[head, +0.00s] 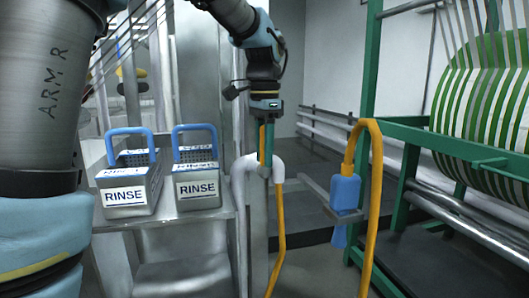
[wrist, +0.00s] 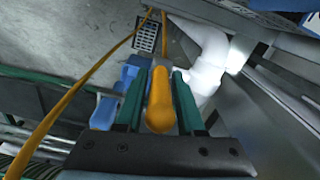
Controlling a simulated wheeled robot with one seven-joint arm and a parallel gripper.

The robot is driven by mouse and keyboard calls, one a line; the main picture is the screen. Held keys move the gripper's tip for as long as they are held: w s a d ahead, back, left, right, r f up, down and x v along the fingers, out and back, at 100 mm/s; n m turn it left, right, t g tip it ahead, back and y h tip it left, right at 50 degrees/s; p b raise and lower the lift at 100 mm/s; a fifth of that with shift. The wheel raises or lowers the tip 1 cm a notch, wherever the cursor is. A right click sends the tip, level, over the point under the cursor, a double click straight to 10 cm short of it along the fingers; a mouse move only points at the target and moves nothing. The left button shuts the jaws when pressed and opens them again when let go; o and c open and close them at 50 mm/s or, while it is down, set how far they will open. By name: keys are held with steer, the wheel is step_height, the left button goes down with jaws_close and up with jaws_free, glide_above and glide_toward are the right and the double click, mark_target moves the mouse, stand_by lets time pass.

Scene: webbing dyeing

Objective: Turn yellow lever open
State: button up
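The yellow lever (wrist: 160,100) is a rounded yellow-orange bar lying between the two green fingers of my gripper (wrist: 160,82) in the wrist view. A narrow gap shows on both sides of it, so the fingers are open around it. Whether a fingertip touches it is hard to tell. In the head view, my gripper (head: 266,165) points down beside the white pipe elbow (head: 242,166), with the lever's yellow edge (head: 262,138) showing along the fingers. The white pipe also shows in the wrist view (wrist: 207,62). The valve body under the lever is hidden.
A yellow hose (head: 281,225) hangs below the white pipe. A blue spray handle (head: 344,195) with a yellow hose hangs on a bracket to the right. Two RINSE baskets (head: 197,188) stand on a metal shelf at left. A green frame (head: 366,90) stands at right.

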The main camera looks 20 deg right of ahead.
jaws_close()
stand_by(1.2)
